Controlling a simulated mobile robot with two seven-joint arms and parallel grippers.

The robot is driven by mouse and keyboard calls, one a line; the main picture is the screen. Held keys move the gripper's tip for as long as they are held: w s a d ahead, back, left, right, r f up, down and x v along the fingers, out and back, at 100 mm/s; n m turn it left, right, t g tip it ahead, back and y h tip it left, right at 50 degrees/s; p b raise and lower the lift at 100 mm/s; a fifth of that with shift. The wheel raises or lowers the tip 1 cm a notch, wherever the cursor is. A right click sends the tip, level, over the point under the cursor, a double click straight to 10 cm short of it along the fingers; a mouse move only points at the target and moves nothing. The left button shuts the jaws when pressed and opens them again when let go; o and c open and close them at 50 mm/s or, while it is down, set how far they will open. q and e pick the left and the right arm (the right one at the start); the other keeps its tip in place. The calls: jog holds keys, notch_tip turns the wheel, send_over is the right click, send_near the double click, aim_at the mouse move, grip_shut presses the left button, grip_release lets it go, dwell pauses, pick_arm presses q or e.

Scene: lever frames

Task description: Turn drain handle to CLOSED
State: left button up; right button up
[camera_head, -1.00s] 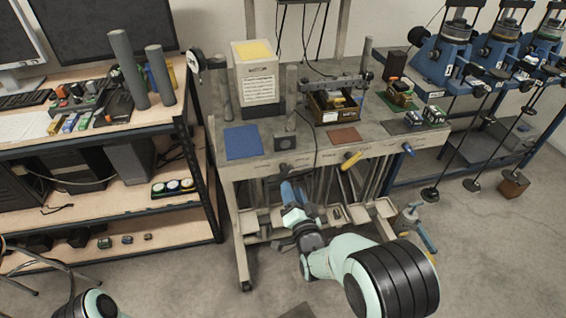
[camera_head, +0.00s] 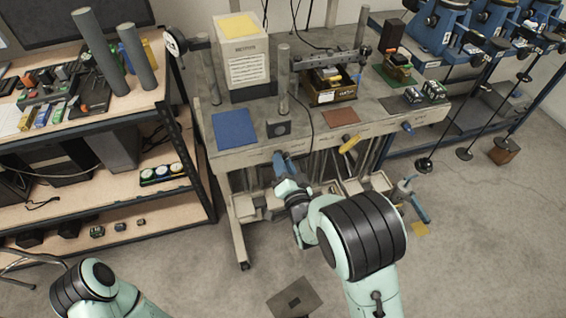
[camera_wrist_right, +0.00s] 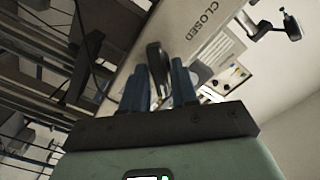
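My right gripper (camera_head: 281,160) is at the bench's front edge, below the blue mat, with its blue fingers pointing at the front panel. In the right wrist view the two blue fingers (camera_wrist_right: 158,75) stand apart. A grey, worn-edged lever handle (camera_wrist_right: 154,58) shows between them; I cannot tell whether they touch it. The word CLOSED (camera_wrist_right: 201,24) is printed on the pale panel just beyond, right of the handle. In the head view the gripper hides this handle. A yellow handle (camera_head: 351,144) and a blue handle (camera_head: 407,127) sit farther right. My left gripper is out of view.
The bench top holds a blue mat (camera_head: 235,128), a white box (camera_head: 246,68), posts and a brown pad (camera_head: 340,116). A shelf unit (camera_head: 95,128) stands left. Blue presses (camera_head: 447,28) stand right. Rods hang beneath the bench. The floor in front is mostly clear.

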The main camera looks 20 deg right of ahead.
grip_shut()
jog(key=shift+w+a+r+n+b, duration=0.1)
jog(key=shift+n+b, duration=0.6)
jog(key=shift+n, duration=3.75)
jog(key=shift+a+r+n+b, duration=0.1)
jog(key=shift+n+b, duration=0.6)
jog(key=shift+n, duration=3.75)
